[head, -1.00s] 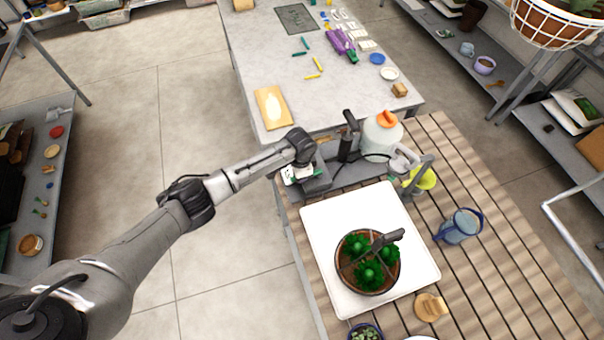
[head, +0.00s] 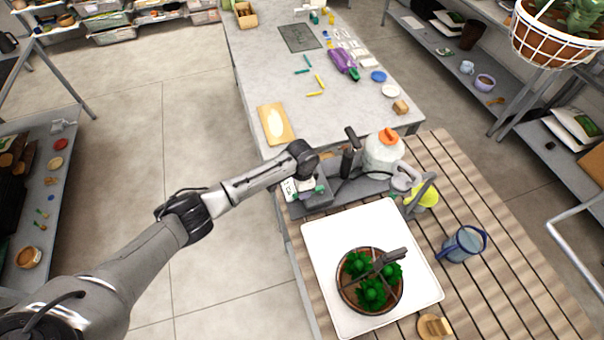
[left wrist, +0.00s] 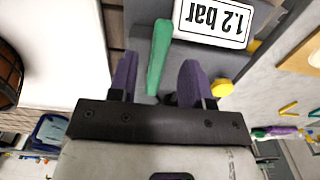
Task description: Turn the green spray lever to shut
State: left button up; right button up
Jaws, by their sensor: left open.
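The green lever (left wrist: 158,55) is a straight bar beside a white "1.2 bar" label (left wrist: 213,22), which reads upside down in the left wrist view. My left gripper (left wrist: 157,78) is open, with one purple finger on each side of the lever's near end; I cannot tell whether either finger touches it. In the head view my left gripper (head: 307,182) is over the grey sprayer base (head: 325,203) at the edge of the slatted bench, partly hiding label and lever. The white tank (head: 382,152) with an orange cap and a black pump handle (head: 348,155) stand just right of it. My right gripper is out of view.
A white tray (head: 320,240) with a potted green plant (head: 370,283) lies in front of the sprayer. A blue watering can (head: 463,244) stands to the right. A yellow knob (left wrist: 222,87) sits close to the right finger. Behind is a grey table (head: 290,85) with small items.

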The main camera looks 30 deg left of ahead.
pick_arm(q)
notch_tip(320, 180, up, 12)
jog(key=b, duration=0.1)
jog(key=shift+f, duration=0.2)
dwell(0.6)
